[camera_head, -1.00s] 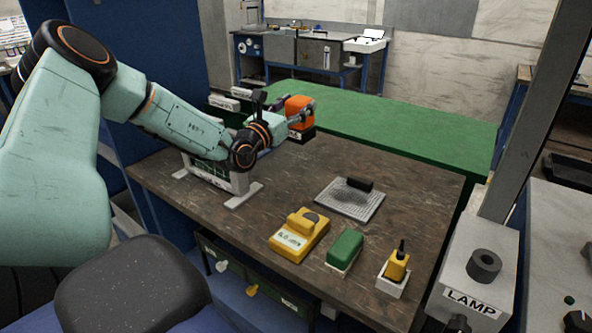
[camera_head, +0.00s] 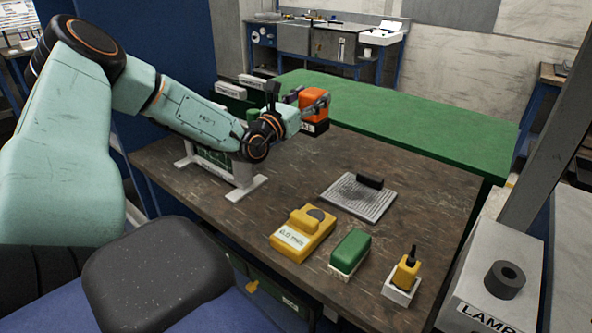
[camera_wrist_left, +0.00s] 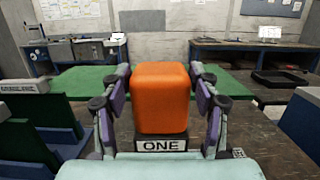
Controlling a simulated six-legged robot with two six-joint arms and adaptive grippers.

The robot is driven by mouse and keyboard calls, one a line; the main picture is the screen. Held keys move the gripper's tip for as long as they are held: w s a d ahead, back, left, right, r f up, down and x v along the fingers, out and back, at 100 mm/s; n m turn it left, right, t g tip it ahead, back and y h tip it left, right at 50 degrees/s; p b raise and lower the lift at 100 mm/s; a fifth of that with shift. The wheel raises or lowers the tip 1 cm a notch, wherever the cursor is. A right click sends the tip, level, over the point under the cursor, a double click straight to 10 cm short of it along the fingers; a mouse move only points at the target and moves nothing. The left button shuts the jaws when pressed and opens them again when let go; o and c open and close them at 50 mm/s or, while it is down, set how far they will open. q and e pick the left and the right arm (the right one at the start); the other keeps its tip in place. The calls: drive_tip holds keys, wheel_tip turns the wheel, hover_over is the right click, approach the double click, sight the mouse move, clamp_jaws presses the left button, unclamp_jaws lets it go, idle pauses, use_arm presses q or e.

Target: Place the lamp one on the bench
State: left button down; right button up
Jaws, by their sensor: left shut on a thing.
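The orange lamp with a dark base (camera_head: 313,104) is held by my left gripper (camera_head: 302,104) over the far part of the brown bench (camera_head: 235,215). In the left wrist view the orange block (camera_wrist_left: 161,95) sits between the two fingers of the left gripper (camera_wrist_left: 160,98), and its base carries a label reading "ONE". I cannot tell whether the base touches the bench top. My right gripper is not in view.
On the bench are a grey perforated plate (camera_head: 358,198) with a black block, a yellow device (camera_head: 302,234), a green block (camera_head: 350,250) and a yellow piece in a white holder (camera_head: 403,277). A grey box labelled "LAMP" (camera_head: 495,275) stands at the right. A green table (camera_head: 400,125) lies behind.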

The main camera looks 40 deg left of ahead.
sight(307, 131)
use_arm(q)
drive_tip(key=f+b, duration=0.6)
drive_tip(key=shift+w+d+f, duration=0.2)
drive_tip(key=shift+d+f, duration=0.05)
drive_tip(key=shift+f, duration=0.05)
drive_tip(key=shift+s+a+f+b, duration=0.1)
drive_tip(key=shift+s+f+b, duration=0.05)
drive_tip(key=shift+f+b, duration=0.3)
drive_tip(key=shift+f, duration=0.25)
drive_tip(key=f+b, duration=0.1)
drive_tip(key=f, duration=0.2)
drive_tip(key=f+b, duration=0.1)
drive_tip(key=f, duration=0.2)
drive_tip(key=f+b, duration=0.2)
drive_tip(key=f, duration=0.1)
drive_tip(key=shift+w+f, duration=0.25)
